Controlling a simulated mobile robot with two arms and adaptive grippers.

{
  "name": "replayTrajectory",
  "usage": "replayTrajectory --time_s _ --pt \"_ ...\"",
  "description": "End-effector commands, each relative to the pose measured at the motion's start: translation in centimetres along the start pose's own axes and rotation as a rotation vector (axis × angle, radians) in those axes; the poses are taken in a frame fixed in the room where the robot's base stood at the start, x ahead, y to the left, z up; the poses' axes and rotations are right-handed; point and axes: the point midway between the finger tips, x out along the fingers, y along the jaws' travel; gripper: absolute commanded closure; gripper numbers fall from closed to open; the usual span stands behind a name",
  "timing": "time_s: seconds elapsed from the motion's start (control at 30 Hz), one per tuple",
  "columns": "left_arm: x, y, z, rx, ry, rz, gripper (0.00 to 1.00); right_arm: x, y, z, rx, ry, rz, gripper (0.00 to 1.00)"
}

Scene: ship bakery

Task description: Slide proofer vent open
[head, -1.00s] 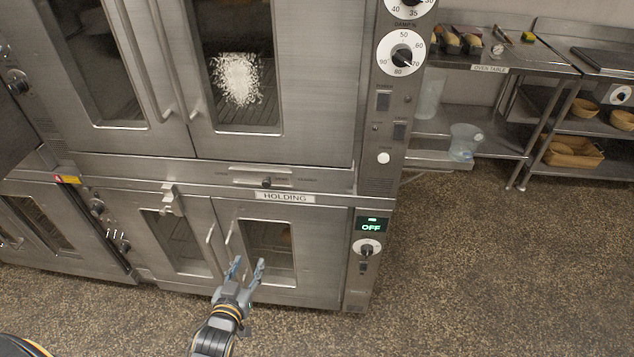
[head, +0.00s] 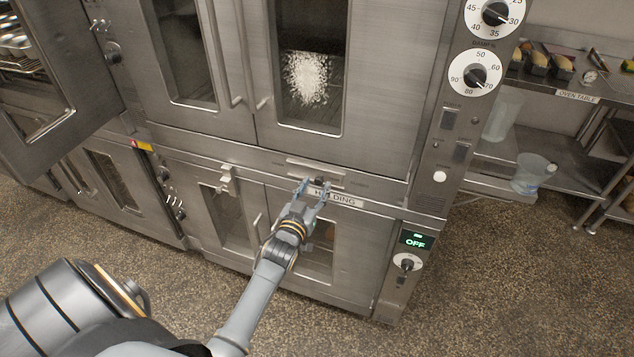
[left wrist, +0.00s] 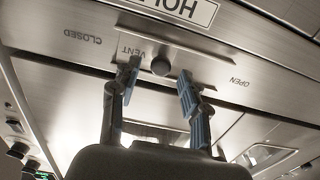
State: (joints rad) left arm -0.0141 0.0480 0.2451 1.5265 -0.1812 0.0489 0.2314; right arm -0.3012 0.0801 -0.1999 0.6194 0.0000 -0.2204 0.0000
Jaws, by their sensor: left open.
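The proofer vent is a pale slide strip (head: 302,166) with a small dark knob (head: 320,181), on the steel band between the upper doors and the HOLDING cabinet. In the left wrist view the round knob (left wrist: 160,66) sits between the upside-down labels CLOSED (left wrist: 83,37) and OPEN (left wrist: 232,80), near the middle. My left gripper (head: 313,188) is open at the vent. In the left wrist view its blue fingertips (left wrist: 159,77) stand on either side of the knob, with gaps visible; contact cannot be told. My right gripper is not in view.
The HOLDING sign (head: 343,200) is just below the vent, partly covered by my gripper. A cabinet door handle (head: 256,232) stands out below. An oven door (head: 50,125) stands open at left. Floor (head: 500,290) at right is clear.

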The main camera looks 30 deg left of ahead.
Motion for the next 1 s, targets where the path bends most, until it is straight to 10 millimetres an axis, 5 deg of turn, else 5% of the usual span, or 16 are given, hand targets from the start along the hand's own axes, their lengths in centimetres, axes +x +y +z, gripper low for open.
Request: replayTrajectory --time_s 0.5,0.73,1.0 --pt "1.8 0.0 0.1 0.001 -0.001 0.000 0.54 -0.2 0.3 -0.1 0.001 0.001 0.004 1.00" --pt "1.8 0.0 0.1 0.000 -0.001 0.000 1.00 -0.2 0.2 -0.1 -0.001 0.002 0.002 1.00" --pt "1.8 -0.5 0.1 0.003 -0.002 0.000 1.00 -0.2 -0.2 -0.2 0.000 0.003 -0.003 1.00"
